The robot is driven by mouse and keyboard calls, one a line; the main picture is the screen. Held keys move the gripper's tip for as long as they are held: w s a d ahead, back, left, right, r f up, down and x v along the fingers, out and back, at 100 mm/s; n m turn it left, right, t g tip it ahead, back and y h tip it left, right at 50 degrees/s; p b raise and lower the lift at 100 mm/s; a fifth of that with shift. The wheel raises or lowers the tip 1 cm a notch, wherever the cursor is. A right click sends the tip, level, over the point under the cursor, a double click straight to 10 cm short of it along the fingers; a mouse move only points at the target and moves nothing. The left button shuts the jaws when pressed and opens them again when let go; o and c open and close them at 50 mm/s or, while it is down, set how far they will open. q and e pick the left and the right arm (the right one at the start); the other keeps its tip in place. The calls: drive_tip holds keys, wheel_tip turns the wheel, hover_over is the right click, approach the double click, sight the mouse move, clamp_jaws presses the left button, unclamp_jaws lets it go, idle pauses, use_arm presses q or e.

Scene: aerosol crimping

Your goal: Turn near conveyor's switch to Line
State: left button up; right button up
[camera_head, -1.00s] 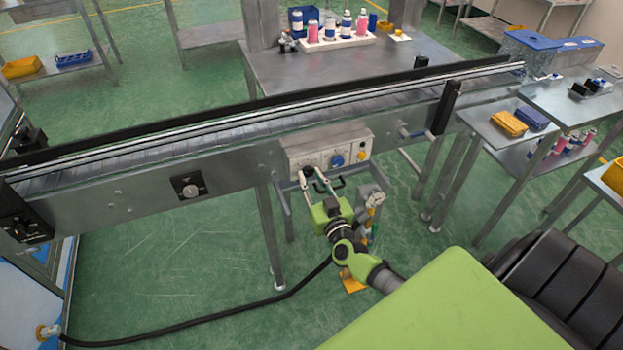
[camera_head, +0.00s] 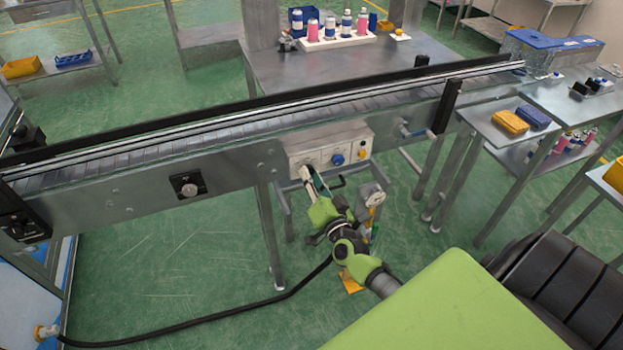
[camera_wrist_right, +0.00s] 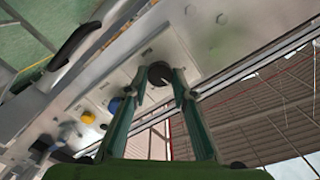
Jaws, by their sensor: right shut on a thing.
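The near conveyor (camera_head: 130,195) carries a light grey control panel (camera_head: 345,140) on its front side. In the right wrist view, a dark round switch knob (camera_wrist_right: 160,73) on the panel sits between the fingertips of my right gripper (camera_wrist_right: 161,84), which is shut on it. In the head view my right gripper (camera_head: 306,173) reaches up to the lower left of the panel, and its fingers hide the knob. The switch's markings are too small to read, so its setting cannot be told. My left gripper is not in view.
A blue button (camera_head: 337,159) and a yellow button (camera_head: 362,155) sit on the panel to the right. Another dial (camera_head: 189,187) is farther left on the conveyor. A black hose (camera_head: 220,312) lies on the floor.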

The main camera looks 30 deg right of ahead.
drive_tip(key=shift+f+m, duration=0.1)
drive_tip(key=shift+m, duration=0.7)
drive_tip(key=o, duration=1.1)
drive_tip(key=v, duration=1.2)
